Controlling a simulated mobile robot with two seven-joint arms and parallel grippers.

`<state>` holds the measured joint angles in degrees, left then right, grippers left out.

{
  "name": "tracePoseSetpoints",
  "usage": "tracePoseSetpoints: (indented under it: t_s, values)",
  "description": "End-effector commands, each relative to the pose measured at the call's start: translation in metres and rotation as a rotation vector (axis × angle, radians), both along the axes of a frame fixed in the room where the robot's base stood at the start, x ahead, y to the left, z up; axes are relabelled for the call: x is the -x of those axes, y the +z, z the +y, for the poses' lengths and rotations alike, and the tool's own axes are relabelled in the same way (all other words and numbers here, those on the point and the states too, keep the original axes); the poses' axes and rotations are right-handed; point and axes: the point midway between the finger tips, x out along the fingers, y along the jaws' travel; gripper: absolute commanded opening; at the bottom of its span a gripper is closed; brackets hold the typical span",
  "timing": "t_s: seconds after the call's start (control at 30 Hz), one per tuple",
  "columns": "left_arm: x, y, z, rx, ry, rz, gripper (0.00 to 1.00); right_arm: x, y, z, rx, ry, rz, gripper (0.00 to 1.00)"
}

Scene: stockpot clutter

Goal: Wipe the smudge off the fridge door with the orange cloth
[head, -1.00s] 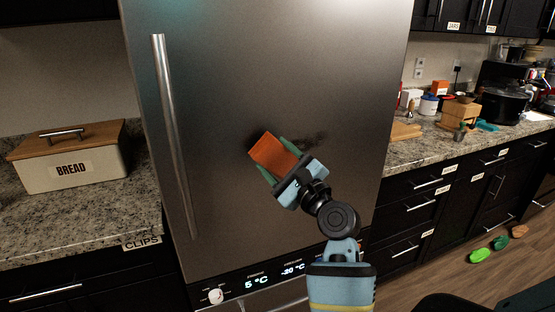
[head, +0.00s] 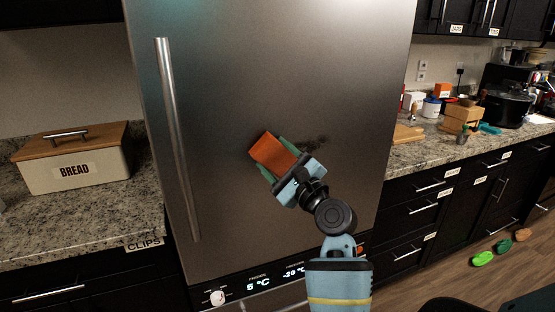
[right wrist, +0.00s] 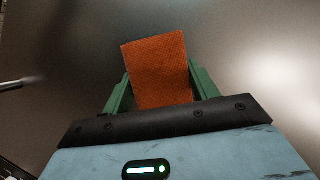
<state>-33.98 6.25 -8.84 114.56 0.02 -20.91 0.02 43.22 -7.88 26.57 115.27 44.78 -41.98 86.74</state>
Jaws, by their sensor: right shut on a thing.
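The fridge door (head: 225,60) is a tall dark steel panel in the middle of the head view. A dark smudge (head: 316,141) shows on it just right of my right gripper; part of it may be hidden behind the gripper. My right gripper (head: 276,157) has green fingers shut on the orange cloth (head: 267,150), held at the door's front. In the right wrist view the cloth (right wrist: 157,65) stands out flat between the two fingers (right wrist: 160,92). I cannot tell whether the cloth touches the door. My left gripper is not in view.
A long vertical handle (head: 178,140) runs down the door's left side. A control panel (head: 262,282) with a knob (head: 216,297) lies below. A bread box (head: 75,172) stands on the left counter. The right counter (head: 430,150) holds a wooden block and a black cooker.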

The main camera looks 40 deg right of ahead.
Motion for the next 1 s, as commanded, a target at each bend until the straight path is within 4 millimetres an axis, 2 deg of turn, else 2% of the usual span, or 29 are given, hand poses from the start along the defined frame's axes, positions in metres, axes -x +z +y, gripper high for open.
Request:
tracePoseSetpoints:
  t_s: [0.17,0.53,0.87,1.0]
  values:
    - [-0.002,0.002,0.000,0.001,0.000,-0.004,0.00,0.001,0.001,-0.004,0.002,-0.001,-0.001,0.40]
    - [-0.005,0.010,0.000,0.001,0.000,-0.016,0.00,0.009,0.001,-0.029,0.002,-0.001,-0.001,0.40]
    - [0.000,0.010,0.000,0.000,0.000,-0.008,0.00,0.010,0.000,-0.034,0.001,0.000,0.000,0.40]
    - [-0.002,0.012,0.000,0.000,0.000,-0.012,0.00,0.011,0.001,-0.043,0.003,-0.001,-0.001,0.40]
